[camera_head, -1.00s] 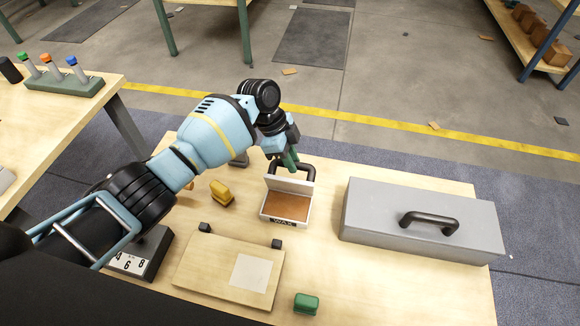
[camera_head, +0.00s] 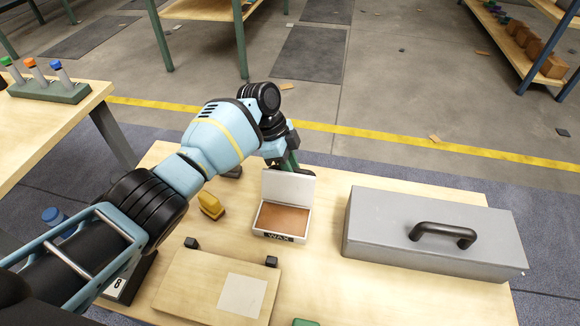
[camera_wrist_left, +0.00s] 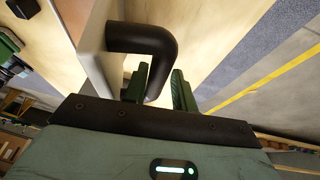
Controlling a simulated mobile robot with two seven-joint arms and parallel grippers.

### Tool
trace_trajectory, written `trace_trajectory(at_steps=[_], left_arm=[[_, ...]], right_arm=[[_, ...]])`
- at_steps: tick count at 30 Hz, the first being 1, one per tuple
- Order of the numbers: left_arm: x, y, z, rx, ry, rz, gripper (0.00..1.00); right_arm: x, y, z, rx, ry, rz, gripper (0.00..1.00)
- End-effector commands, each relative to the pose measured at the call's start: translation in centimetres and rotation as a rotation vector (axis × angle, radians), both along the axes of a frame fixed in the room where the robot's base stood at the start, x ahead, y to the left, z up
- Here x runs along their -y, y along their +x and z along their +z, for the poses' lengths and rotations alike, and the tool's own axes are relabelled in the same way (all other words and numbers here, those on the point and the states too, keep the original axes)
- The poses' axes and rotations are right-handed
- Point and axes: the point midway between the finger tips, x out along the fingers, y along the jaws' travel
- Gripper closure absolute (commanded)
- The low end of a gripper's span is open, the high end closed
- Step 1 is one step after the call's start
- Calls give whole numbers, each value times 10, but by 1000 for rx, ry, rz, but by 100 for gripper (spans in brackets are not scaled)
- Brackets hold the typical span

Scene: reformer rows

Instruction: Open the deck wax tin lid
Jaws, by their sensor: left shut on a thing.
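The wax tin (camera_head: 281,220) stands on the workbench, with brown wax showing inside and a WAX label on its front. Its pale lid (camera_head: 289,187) stands raised at the back edge, roughly upright. In the left wrist view the lid (camera_wrist_left: 92,50) is seen edge-on with its dark curved handle (camera_wrist_left: 140,38). My left gripper (camera_head: 291,162) is behind the lid. Its green fingers (camera_wrist_left: 158,84) are shut on the lid handle. The head view mostly hides the handle behind the lid. My right gripper is not in view.
A grey toolbox (camera_head: 430,230) with a black handle stands right of the tin. A yellow block (camera_head: 211,206) lies left of it. A wooden board (camera_head: 190,285) with a pale square lies in front. A green object (camera_head: 305,322) is at the bottom edge.

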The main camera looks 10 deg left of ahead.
Motion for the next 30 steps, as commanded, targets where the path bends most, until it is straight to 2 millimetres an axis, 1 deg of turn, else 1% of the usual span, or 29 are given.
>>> trace_trajectory(at_steps=[1,15,16,18,30], left_arm=[[-6,9,-3,35,10,20,100],[-7,12,2,44,8,22,100],[-7,12,2,44,8,22,67],[-7,12,2,45,8,22,59],[-6,12,2,44,8,22,59]], right_arm=[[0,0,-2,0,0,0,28],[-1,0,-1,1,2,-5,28],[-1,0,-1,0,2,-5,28],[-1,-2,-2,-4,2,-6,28],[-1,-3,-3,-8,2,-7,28]])
